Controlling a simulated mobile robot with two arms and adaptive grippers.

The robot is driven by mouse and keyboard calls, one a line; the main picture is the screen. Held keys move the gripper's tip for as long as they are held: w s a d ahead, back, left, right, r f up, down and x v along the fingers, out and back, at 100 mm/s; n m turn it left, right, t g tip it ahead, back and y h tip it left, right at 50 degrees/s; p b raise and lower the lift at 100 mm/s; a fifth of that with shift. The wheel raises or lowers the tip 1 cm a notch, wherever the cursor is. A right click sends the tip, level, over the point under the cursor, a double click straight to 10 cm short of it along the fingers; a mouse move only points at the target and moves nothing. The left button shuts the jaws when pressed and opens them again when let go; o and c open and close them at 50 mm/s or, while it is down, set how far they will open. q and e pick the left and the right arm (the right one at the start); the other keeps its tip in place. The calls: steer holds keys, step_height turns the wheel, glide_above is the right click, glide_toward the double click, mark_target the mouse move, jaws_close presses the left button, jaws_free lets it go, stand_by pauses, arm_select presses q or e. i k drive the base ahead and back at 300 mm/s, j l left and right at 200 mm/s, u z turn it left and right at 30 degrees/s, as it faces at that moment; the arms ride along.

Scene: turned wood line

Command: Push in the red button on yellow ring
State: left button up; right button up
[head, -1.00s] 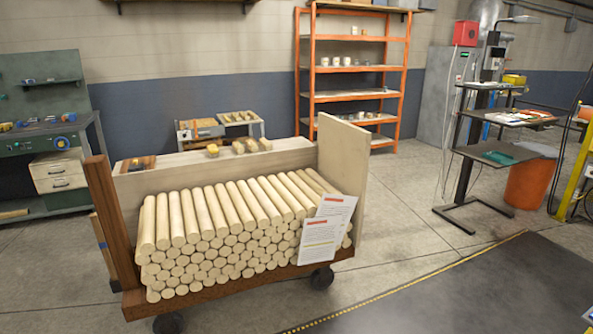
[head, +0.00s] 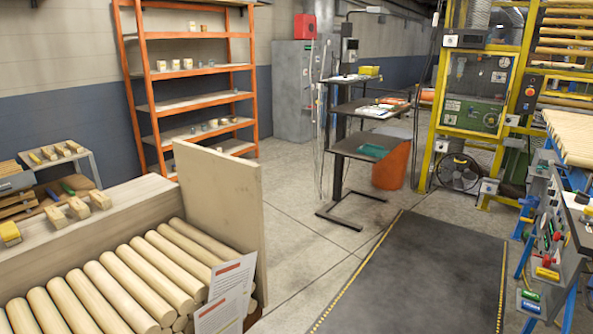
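A small red button (head: 530,92) shows on a control box fixed to the yellow machine frame at the upper right; it is too small to tell whether a yellow ring surrounds it. Red knobs (head: 546,260) also show on a sloped control panel (head: 562,232) at the right edge, near a yellow part. I cannot tell from here which of these sits on a yellow ring. Neither of my grippers is in view.
A cart of wooden rods (head: 110,290) with an upright end board (head: 218,200) fills the lower left. A dark floor mat (head: 420,265) with yellow edging lies clear before the machine. A black stand (head: 345,150) and orange bin (head: 391,165) stand mid-back.

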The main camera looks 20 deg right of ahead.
mark_target(557, 236)
steer(key=i+l+z, duration=0.15)
steer(key=z, duration=0.3)
steer(key=i+z, duration=0.25)
steer(key=z, duration=0.2)
steer(key=i+z, duration=0.25)
steer(key=z, duration=0.25)
steer(key=i+j+z, duration=0.1)
steer(key=z, duration=0.35)
steer(key=i+z, duration=0.45)
steer(key=i, duration=0.45)
steer(key=z, duration=0.4)
steer(key=i+z, duration=0.15)
steer(key=z, duration=0.7)
steer(key=i+j+z, duration=0.2)
steer(key=u, duration=0.4)
steer(key=j+u, duration=0.15)
steer(key=u, duration=0.6)
